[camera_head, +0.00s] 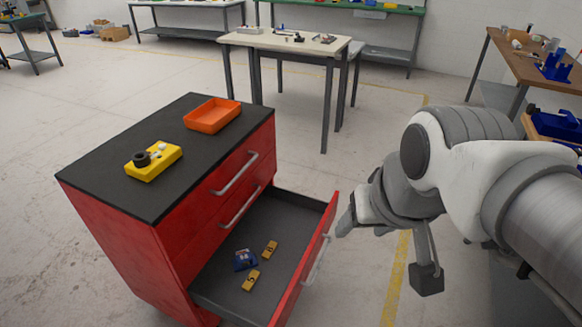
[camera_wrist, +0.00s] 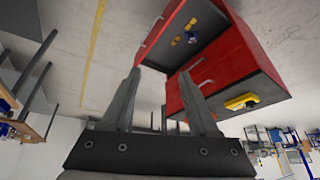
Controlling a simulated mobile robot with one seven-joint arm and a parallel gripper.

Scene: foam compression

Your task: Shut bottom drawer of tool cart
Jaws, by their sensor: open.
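The red tool cart (camera_head: 130,240) with a dark top stands left of centre in the head view. Its bottom drawer (camera_head: 228,262) is pulled out to the right, with a handle (camera_head: 316,262) on its red front. Two yellow blocks and a blue item (camera_head: 245,259) lie inside the drawer. My gripper (camera_head: 345,222) is close to the right of the drawer front, near its far end; contact cannot be told. In the wrist view my gripper (camera_wrist: 168,88) is open with nothing between its fingers, and the cart (camera_wrist: 230,80) and open drawer (camera_wrist: 190,38) appear beyond it.
An orange tray (camera_head: 212,116) and a yellow block with a dark round part (camera_head: 153,162) sit on the cart top. A light table (camera_head: 285,42) stands behind the cart. A brown table (camera_head: 540,60) is at the right. Floor beside the drawer is clear.

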